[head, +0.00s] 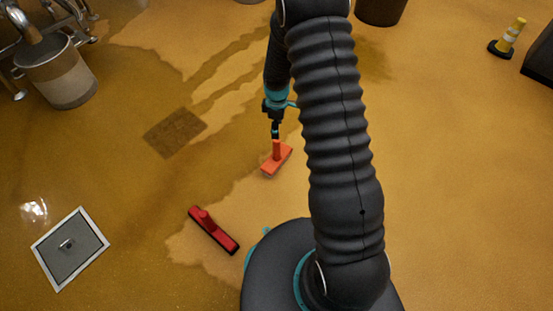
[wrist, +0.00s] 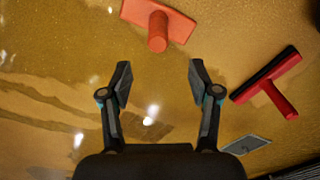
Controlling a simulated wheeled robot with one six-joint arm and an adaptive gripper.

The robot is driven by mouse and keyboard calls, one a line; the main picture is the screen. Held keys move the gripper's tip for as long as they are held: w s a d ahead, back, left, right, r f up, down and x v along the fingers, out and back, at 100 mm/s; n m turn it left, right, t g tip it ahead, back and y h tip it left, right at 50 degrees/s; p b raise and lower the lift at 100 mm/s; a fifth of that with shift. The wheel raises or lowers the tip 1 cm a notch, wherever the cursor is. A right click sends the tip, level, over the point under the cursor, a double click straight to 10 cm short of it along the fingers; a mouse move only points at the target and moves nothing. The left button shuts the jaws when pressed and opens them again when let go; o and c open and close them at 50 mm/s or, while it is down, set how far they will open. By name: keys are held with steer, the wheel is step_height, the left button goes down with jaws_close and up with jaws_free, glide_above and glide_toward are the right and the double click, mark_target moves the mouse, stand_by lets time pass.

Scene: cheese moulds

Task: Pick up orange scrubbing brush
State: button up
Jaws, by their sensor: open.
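The orange scrubbing brush (head: 278,160) lies on the wet yellow-brown floor, with its short handle sticking up. It also shows at the top of the wrist view (wrist: 158,22), beyond my fingertips. My gripper (head: 276,130) hangs at or just above the brush in the head view. In the wrist view my gripper (wrist: 157,82) is open, with only floor between its two fingers. The brush lies ahead of the fingers and apart from them in that view. The exact height of the fingers above the brush is hard to tell.
A red squeegee-like tool (head: 213,230) lies on the floor nearby, also in the wrist view (wrist: 268,82). A square metal drain cover (head: 70,248) is at the lower left. A bucket (head: 60,72) and a yellow bollard (head: 511,35) stand farther off. Floor around the brush is clear.

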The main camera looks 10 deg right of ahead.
mark_target(277, 141)
step_height(277, 141, down, 9)
steer(key=shift+r+b, duration=0.2)
steer(key=shift+b, duration=0.25)
steer(key=shift+w+f+b, duration=0.15)
steer(key=shift+f+b, duration=0.25)
steer(key=shift+f, duration=2.35)
steer(key=shift+c, duration=0.2)
jaws_close()
